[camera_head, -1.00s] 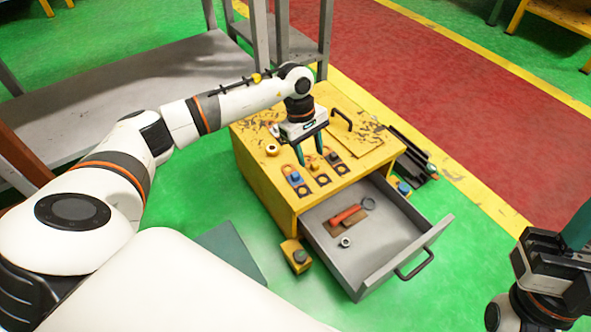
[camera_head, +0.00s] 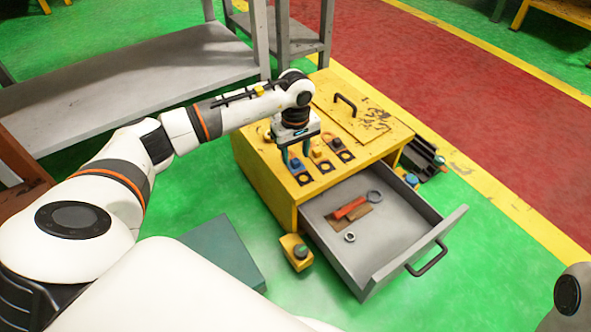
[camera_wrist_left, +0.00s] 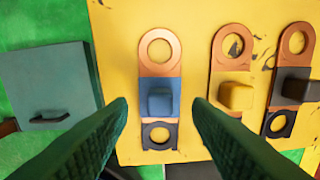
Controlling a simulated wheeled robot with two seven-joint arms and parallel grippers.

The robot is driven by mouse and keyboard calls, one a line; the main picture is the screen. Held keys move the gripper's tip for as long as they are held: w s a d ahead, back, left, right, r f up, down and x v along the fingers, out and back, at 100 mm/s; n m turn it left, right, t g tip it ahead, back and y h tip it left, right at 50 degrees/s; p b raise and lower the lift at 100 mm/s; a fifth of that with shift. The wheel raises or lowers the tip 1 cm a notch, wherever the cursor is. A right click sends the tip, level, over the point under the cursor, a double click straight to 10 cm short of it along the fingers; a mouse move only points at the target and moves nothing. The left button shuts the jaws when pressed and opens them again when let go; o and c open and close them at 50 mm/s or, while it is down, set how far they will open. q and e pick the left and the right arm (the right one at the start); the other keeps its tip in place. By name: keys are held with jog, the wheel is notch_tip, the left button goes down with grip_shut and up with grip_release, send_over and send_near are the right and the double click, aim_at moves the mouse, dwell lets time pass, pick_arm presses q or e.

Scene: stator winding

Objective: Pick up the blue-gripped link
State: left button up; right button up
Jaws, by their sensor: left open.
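The blue-gripped link (camera_wrist_left: 160,82) is a copper-coloured strip with a ring at the top, a blue block in its middle and a dark ring at the bottom. It lies on the yellow cabinet top, and shows in the head view (camera_head: 303,178) at the left end of a row. My left gripper (camera_head: 295,155) is above it, pointing down. In the left wrist view its two green fingers are apart on either side of the blue block, with nothing held. Contact with the block cannot be told. My right gripper is out of view.
A yellow-gripped link (camera_wrist_left: 236,96) and a black-gripped link (camera_wrist_left: 297,84) lie to the right of the blue one. The yellow cabinet (camera_head: 262,185) has a handle on top and an open grey drawer (camera_head: 398,240) holding a few parts. A yellow box (camera_head: 297,252) stands on the floor.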

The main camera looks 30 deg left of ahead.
aim_at(297, 168)
pick_arm(q)
notch_tip(297, 168, down, 2)
jog(key=shift+f+b, duration=0.2)
jog(key=shift+b, duration=0.15)
grip_shut()
jog(key=shift+r, duration=0.15)
